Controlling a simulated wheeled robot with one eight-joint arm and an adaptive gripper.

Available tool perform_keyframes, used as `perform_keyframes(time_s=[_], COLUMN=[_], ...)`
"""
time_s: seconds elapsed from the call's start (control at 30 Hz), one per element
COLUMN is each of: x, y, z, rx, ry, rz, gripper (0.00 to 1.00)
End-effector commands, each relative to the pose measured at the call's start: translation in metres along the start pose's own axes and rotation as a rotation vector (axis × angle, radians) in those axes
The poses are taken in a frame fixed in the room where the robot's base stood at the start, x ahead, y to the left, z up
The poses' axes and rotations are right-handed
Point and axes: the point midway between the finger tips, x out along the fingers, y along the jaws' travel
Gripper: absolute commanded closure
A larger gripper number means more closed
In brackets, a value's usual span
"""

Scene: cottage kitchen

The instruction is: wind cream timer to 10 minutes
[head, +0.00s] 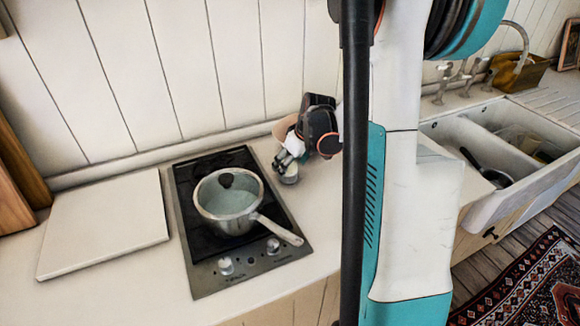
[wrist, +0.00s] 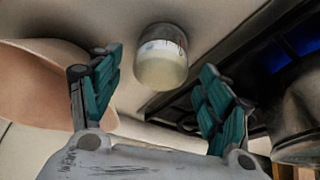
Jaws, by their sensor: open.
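In the head view the timer (head: 289,174) shows just right of the hob, partly hidden by my gripper (head: 284,160). My gripper (wrist: 157,98) is open, with a teal-padded finger on each side and nothing between the pads. The fingers look apart from the timer. The setting on its scale is too small to read.
A black hob (head: 185,200) holds a lidded steel pot (head: 228,217), its handle pointing right toward the front. A pinkish-tan rounded object (wrist: 40,80) sits close to my left finger. A white board (head: 105,225) lies left of the hob. A double sink (head: 520,185) is at right.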

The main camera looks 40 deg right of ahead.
Motion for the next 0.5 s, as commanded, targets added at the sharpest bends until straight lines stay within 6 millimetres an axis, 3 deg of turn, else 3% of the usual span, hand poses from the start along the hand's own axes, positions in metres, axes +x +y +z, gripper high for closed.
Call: perform_keyframes(time_s=[0.37,0.4,0.5], x=[0.0071,0.0071,0.0070], y=[-0.0001,-0.0001,-0.0001], z=[0.0000,-0.0001,0.0000], rx=[0.000,0.000,0.000], ry=[0.000,0.000,0.000], rz=[0.000,0.000,0.000], gripper=[0.29,0.31,0.54])
